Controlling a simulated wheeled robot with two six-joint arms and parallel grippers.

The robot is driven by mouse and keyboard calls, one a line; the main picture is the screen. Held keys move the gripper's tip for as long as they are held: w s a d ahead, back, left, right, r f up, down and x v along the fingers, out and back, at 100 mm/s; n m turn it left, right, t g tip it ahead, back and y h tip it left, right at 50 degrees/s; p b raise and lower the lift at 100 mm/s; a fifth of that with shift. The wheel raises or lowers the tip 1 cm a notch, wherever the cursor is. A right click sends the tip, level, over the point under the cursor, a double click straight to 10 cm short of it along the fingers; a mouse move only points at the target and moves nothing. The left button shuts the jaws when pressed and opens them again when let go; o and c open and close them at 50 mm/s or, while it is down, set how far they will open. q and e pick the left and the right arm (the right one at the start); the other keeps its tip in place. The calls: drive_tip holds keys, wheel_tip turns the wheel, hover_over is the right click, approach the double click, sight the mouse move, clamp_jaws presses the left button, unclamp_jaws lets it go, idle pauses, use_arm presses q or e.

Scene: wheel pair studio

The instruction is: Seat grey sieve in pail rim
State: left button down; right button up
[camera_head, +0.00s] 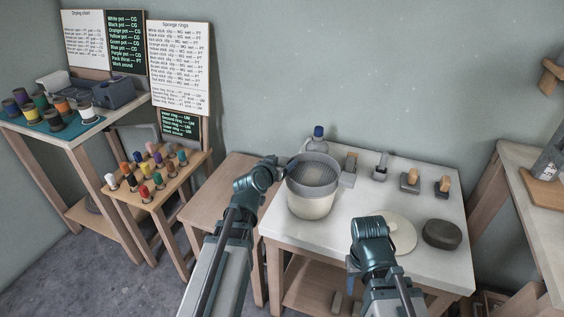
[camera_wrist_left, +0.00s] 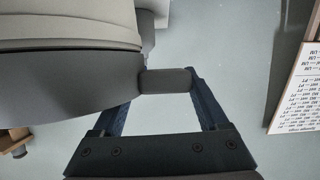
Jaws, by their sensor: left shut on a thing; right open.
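The cream pail (camera_head: 309,207) stands on the white-topped table. The grey sieve (camera_head: 313,172), a round bowl with a mesh inside, is at the pail's mouth, and its grey wall shows above the cream wall. My left gripper (camera_head: 283,165) is at the sieve's left side. In the left wrist view its two fingers (camera_wrist_left: 160,95) are shut on the sieve's grey tab (camera_wrist_left: 165,80). The sieve's dark wall (camera_wrist_left: 65,85) borders the cream pail (camera_wrist_left: 65,28) there. I cannot tell whether the rim bears it all round. My right gripper (camera_head: 371,226) is open and empty; its fingertips are mostly hidden.
A pale round disc (camera_head: 400,236) and a dark round block (camera_head: 442,234) lie to the pail's right. A bottle (camera_head: 318,142) stands behind it. Several wood-handled tools (camera_head: 410,182) stand along the back of the table (camera_head: 440,268).

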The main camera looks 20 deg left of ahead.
use_arm(q)
unclamp_jaws()
idle(0.3)
